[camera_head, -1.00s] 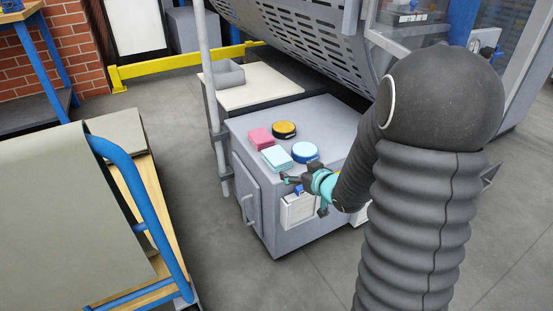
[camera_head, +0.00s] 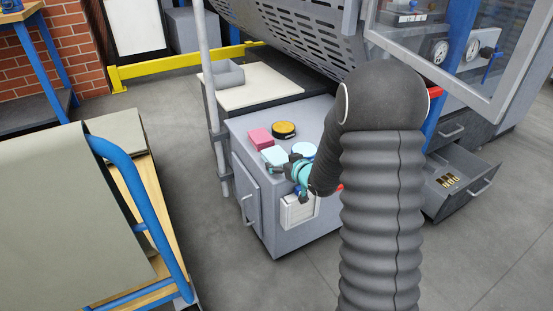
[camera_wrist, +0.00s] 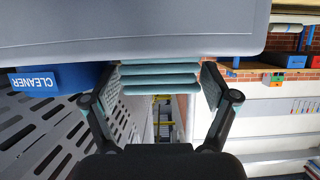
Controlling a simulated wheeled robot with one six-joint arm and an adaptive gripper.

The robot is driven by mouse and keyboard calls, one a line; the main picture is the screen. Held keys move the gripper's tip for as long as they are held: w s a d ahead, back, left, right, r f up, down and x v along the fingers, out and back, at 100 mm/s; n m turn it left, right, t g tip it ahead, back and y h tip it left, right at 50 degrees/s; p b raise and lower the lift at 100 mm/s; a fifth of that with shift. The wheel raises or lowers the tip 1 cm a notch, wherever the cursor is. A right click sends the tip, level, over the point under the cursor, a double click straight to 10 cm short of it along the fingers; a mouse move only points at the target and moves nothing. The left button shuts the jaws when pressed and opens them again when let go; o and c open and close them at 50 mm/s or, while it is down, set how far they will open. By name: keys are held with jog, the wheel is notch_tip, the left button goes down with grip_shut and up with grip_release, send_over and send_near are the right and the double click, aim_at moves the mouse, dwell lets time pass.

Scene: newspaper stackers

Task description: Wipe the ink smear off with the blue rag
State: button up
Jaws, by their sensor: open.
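The blue rag (camera_head: 274,153), a light blue folded cloth, lies on top of the grey cabinet (camera_head: 250,127), beside a pink folded cloth. My gripper (camera_head: 284,166) is at the cabinet's front edge by the rag and covers part of it. In the wrist view the rag (camera_wrist: 160,72) shows as stacked folds on the cabinet top, and the picture is upside down. My gripper (camera_wrist: 161,88) is open there, one finger on each side of the rag's edge. I cannot tell whether the fingers touch it. I cannot make out an ink smear in either current view.
The pink cloth (camera_head: 260,139), a round dark tin with a yellow top (camera_head: 284,129) and a round blue container (camera_head: 304,149) stand close to the rag. The blue container reads CLEANER in the wrist view (camera_wrist: 60,78). A blue-framed cart (camera_head: 130,170) stands left. An open drawer (camera_head: 455,185) is right.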

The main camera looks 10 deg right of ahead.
jog(key=c, duration=1)
jog(key=shift+r, duration=0.15)
